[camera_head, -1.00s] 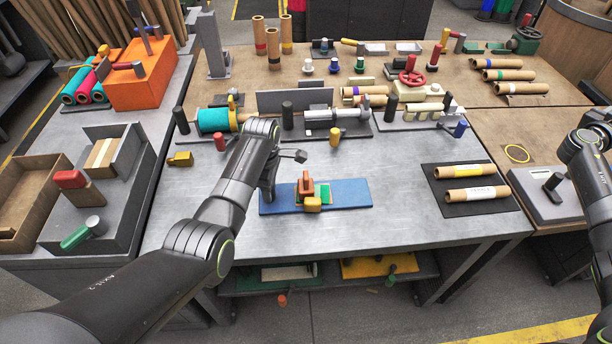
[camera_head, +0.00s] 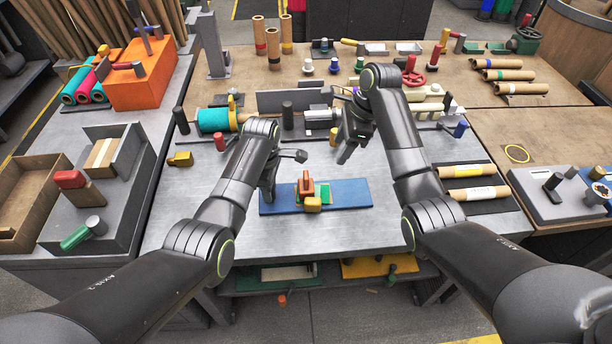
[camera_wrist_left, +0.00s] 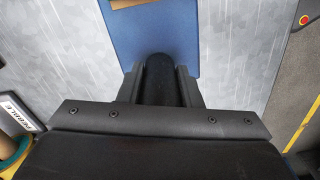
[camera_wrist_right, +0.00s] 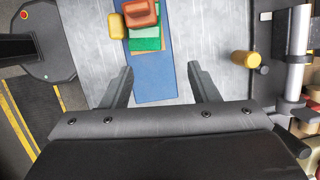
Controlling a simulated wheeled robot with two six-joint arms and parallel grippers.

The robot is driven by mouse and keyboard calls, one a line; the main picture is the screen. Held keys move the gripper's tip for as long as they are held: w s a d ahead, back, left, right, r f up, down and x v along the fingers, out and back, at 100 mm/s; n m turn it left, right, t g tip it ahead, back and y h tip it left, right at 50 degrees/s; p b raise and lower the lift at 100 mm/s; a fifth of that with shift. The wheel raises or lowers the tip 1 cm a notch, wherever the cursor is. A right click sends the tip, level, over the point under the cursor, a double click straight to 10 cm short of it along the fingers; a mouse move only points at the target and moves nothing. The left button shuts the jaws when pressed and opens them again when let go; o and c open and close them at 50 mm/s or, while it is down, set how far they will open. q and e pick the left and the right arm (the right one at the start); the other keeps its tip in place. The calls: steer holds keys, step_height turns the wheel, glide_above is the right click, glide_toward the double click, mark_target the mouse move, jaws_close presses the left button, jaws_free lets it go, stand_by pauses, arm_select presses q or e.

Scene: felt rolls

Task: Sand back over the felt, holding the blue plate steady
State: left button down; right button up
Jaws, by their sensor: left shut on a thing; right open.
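The blue plate (camera_head: 350,190) lies flat on the grey metal table. It also shows in the left wrist view (camera_wrist_left: 150,30). The green felt (camera_head: 325,194) lies on its middle, and an orange-brown sanding block (camera_head: 305,186) with a raised grip sits on the felt. A yellow piece (camera_head: 312,205) is at the plate's front edge. My left gripper (camera_head: 268,196) is shut on a black upright handle (camera_wrist_left: 160,72) at the plate's left end. My right gripper (camera_head: 347,152) is open and empty above the table behind the plate; its fingers (camera_wrist_right: 160,80) are spread.
A yellow cylinder (camera_wrist_right: 244,58) stands behind the plate near a grey roller fixture (camera_head: 320,116). Cardboard rolls (camera_head: 470,193) lie on a dark mat at the right. The table in front of the plate is clear.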

mark_target(306, 175)
steer(key=s+a+r+y, duration=0.1)
steer(key=s+a, duration=0.1)
steer(key=a, duration=0.3)
steer(key=shift+n+g, duration=0.4)
steer(key=x, duration=1.1)
steer(key=shift+w+d, duration=0.1)
steer(key=shift+w, duration=0.1)
steer(key=shift+c, duration=0.4)
